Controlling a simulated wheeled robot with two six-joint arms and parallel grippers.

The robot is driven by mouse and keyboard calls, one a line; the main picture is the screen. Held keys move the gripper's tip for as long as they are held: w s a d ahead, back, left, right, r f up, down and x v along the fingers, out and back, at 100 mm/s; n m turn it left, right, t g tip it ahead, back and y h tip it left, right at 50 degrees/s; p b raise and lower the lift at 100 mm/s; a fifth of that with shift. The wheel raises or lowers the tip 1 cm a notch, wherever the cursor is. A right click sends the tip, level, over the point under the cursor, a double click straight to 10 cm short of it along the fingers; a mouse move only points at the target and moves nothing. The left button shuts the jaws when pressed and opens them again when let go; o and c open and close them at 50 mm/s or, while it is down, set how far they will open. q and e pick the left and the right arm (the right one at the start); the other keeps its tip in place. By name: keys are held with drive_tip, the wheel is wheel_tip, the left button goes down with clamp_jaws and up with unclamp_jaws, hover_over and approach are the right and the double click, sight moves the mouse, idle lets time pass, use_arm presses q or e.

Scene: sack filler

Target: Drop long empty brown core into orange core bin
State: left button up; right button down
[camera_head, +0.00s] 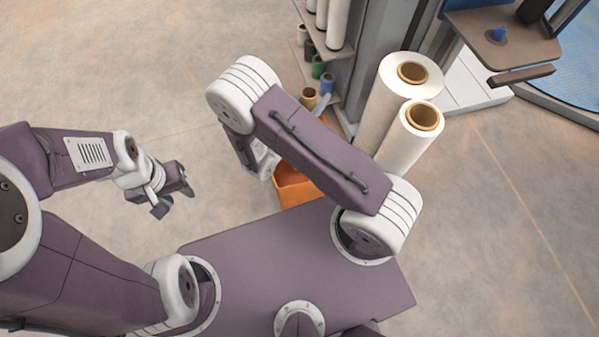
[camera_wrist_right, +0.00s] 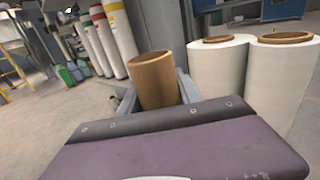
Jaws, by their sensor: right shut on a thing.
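The brown core (camera_wrist_right: 155,82) is a hollow tube standing nearly upright between the fingers of my right gripper (camera_wrist_right: 156,92) in the right wrist view. The right gripper is shut on it. In the head view the core's open top (camera_head: 309,97) shows beyond my right arm, which hides most of that gripper. The orange core bin (camera_head: 295,188) stands on the floor in front of my base, partly covered by my right arm. My left gripper (camera_head: 175,199) is open and empty, over bare floor to the left.
Two large white film rolls (camera_head: 381,101) (camera_head: 408,138) stand right of the right arm. A brown machine table (camera_head: 500,40) is at the top right. Floor at the left is clear.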

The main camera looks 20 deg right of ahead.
wheel_tip(320, 180, down, 6)
drive_tip(key=b, duration=0.6)
drive_tip(key=c, duration=0.7)
unclamp_jaws()
drive_tip(key=shift+c, duration=0.2)
drive_tip(key=p+v, duration=0.4)
drive_tip(key=v, duration=0.5)
